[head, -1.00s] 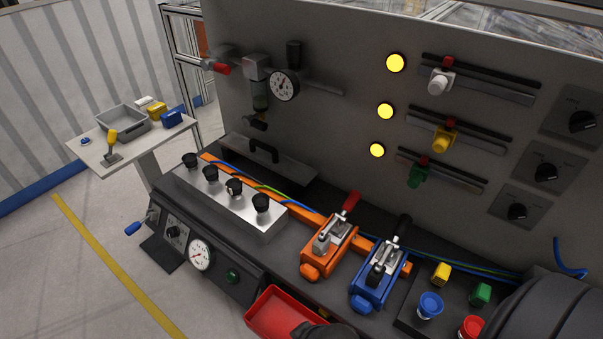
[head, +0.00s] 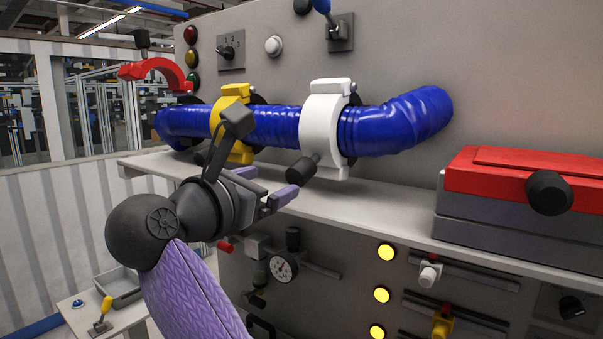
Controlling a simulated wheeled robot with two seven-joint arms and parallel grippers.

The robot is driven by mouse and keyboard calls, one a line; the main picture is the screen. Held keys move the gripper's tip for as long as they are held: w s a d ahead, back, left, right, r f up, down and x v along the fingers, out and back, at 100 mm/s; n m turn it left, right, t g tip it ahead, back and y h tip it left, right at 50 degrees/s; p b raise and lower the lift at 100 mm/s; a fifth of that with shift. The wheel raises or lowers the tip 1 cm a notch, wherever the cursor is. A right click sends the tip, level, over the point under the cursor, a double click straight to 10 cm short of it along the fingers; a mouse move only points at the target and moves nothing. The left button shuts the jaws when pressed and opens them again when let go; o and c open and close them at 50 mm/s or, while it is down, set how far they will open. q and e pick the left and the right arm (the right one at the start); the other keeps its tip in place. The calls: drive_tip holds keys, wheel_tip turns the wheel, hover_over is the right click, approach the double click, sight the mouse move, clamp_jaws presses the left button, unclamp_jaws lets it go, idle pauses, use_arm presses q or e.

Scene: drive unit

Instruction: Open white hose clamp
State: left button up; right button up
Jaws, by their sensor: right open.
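The white hose clamp (head: 322,125) is closed around the blue hose (head: 395,122) above the shelf. Its black knob (head: 302,170) sticks out low on its left side. My right gripper (head: 266,184) is open and empty, with its purple fingers just left of the knob and below the hose. I see no contact with the knob. A yellow clamp (head: 237,98) around the hose is partly hidden by my right arm. A red clamp (head: 155,72) at the left stands raised, off the hose. My left gripper is not in view.
The grey shelf (head: 385,212) runs under the hose. A grey box with a red lid (head: 500,175) stands on it at the right. Valves and a gauge (head: 283,267) are on the panel below. The shelf between the white clamp and box is clear.

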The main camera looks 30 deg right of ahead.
sight(292, 174)
drive_tip(key=p+x, duration=0.3)
drive_tip(key=x, duration=0.5)
drive_tip(key=shift+d+r+p, duration=0.2)
drive_tip(key=shift+d+p, duration=0.1)
drive_tip(key=shift+p, duration=0.1)
drive_tip(key=shift+w+d+f, duration=0.15)
drive_tip(key=shift+w+d, duration=0.15)
drive_tip(key=shift+d, duration=0.15)
clamp_jaws()
